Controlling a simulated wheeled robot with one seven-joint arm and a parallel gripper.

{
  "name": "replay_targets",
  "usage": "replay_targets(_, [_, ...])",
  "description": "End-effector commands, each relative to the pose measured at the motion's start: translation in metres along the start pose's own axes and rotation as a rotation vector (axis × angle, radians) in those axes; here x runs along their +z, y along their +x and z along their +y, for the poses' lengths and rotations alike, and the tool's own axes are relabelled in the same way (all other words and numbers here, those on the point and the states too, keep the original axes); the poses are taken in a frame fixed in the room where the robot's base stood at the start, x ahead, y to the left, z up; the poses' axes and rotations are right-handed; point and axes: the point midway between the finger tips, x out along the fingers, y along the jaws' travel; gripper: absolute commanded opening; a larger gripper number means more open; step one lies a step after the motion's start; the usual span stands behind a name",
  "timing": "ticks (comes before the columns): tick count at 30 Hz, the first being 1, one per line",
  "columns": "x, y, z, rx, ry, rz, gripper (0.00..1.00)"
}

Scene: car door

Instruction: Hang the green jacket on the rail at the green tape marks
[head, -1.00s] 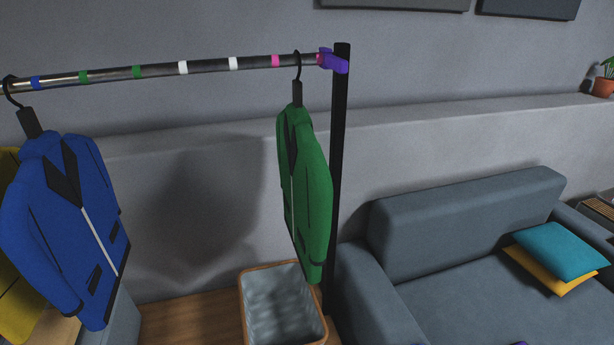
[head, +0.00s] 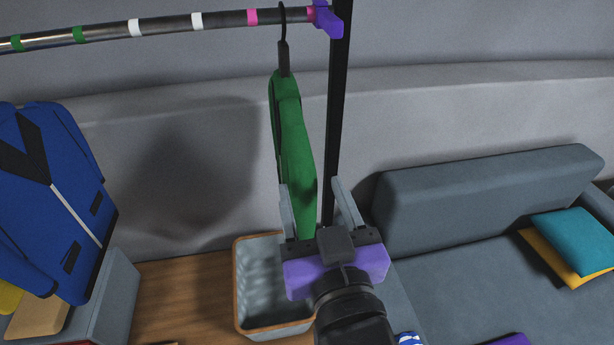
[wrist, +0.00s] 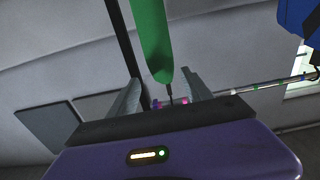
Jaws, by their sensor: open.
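The green jacket (head: 294,150) hangs from its black hanger (head: 284,50) on the rail (head: 170,25), at the right end between the pink mark and the purple end clamp. Two green tape marks (head: 79,34) are on the rail further left. My gripper (head: 318,184) is open, in front of and below the jacket, with its fingers spread near the lower part of the jacket. In the wrist view the green jacket (wrist: 152,40) shows above and between the open fingers. I cannot tell whether the fingers touch it.
A blue jacket (head: 50,200) hangs at the left. The black rail post (head: 338,110) stands just right of the green jacket. A basket (head: 262,325) is on the floor below, and a grey sofa (head: 480,210) is at the right. The rail between the white marks is free.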

Motion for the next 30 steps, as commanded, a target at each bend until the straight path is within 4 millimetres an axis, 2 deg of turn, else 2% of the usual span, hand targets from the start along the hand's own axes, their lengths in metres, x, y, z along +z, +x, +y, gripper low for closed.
replay_targets(5, [-0.007,0.009,-0.004,0.0,0.01,0.001,0.58])
replay_targets(19, [-0.007,0.071,-0.004,0.001,0.009,0.002,0.58])
replay_targets(24, [-0.006,0.079,-0.004,0.0,0.01,0.001,0.58])
replay_targets(30, [-0.006,0.08,-0.004,0.0,0.009,0.002,0.58])
